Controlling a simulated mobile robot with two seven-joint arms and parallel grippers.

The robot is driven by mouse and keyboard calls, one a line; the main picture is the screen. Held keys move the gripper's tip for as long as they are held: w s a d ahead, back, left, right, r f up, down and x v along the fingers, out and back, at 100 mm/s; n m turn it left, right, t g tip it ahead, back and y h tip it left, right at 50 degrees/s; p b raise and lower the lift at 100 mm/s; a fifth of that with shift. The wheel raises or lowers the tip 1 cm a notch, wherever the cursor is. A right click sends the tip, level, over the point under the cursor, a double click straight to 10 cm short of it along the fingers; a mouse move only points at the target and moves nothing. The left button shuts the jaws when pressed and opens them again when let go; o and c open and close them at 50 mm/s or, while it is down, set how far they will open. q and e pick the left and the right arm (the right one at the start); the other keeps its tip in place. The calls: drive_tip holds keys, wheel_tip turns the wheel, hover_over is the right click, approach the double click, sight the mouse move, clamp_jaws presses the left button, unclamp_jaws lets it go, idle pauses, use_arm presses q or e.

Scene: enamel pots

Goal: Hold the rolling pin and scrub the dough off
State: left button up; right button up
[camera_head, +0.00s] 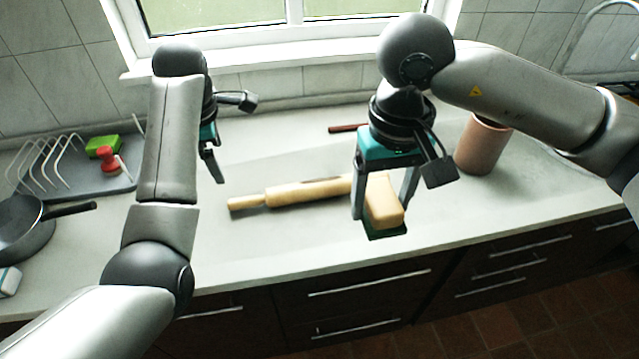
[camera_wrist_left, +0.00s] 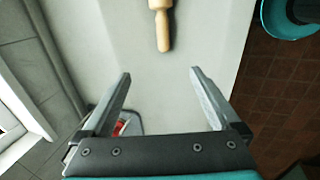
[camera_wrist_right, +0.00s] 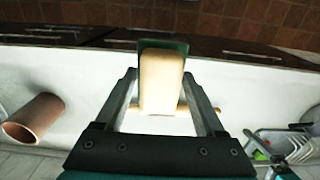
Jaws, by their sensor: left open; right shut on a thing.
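The wooden rolling pin (camera_head: 300,193) lies on the counter, its right end hidden behind my right gripper. One handle of the rolling pin (camera_wrist_left: 162,30) also shows in the left wrist view, ahead of the open fingers. My left gripper (camera_head: 212,165) is open and empty, above the counter to the left of the pin. My right gripper (camera_head: 385,205) is shut on a yellow sponge (camera_head: 384,203) with a green scrub side, held in front of the pin's right end. The sponge (camera_wrist_right: 160,82) sits between the fingers in the right wrist view. I cannot make out dough on the pin.
A clay-coloured pot (camera_head: 482,146) stands at the back right. A dish rack (camera_head: 55,165) with a green sponge (camera_head: 102,146) and a red-handled item (camera_head: 108,160) is at the left, beside a dark pan (camera_head: 25,232). A red-brown stick (camera_head: 347,128) lies at the back.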

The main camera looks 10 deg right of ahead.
sight(382, 196)
wheel_tip(382, 196, up, 9)
drive_tip(key=p, duration=0.8)
drive_tip(key=shift+p, duration=0.35)
use_arm(q)
wheel_tip(382, 196, up, 6)
drive_tip(key=shift+f, duration=0.1)
use_arm(e)
drive_tip(key=shift+f, duration=0.1)
